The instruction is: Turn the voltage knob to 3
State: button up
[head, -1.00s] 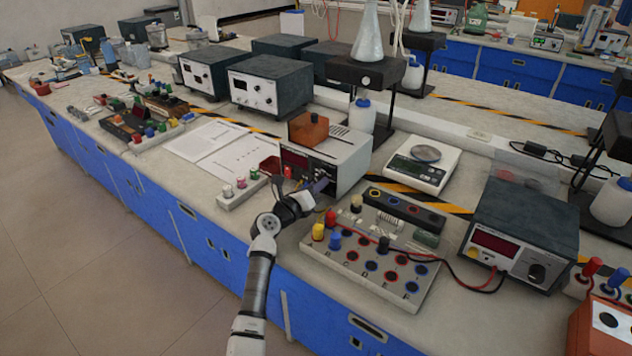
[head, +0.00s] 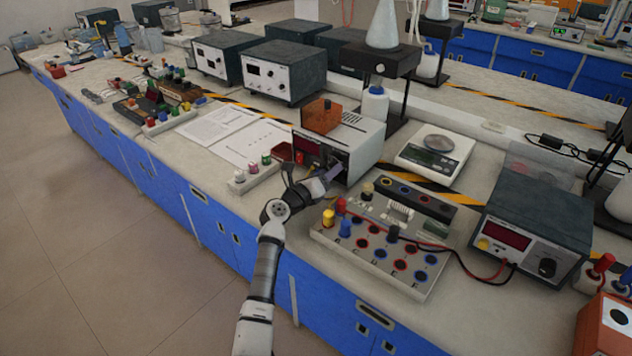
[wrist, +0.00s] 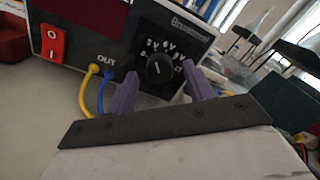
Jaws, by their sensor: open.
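The black voltage knob (wrist: 159,70) is on the dark front panel of a power supply, with white markings in an arc above it in the wrist view. Its white pointer line looks near upright, tilted a little left; the exact setting is too small to tell. My gripper (wrist: 158,84) is open, its two purple fingers on the left and right of the knob, with gaps visible. In the head view the power supply (head: 362,138) is a white box, and my gripper (head: 333,174) is at its front, hiding the knob.
A red switch (wrist: 52,44) and yellow and blue cables at the OUT sockets are left of the knob. An orange block (head: 321,116) sits on the supply. A peg board (head: 345,262) stands right of my arm, and a scale (head: 434,158) behind it.

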jog(key=b+v, duration=0.2)
jog(key=v, duration=1.1)
jog(key=shift+s+a+b, duration=0.1)
jog(key=shift+s+b, duration=0.1)
jog(key=shift+b, duration=0.1)
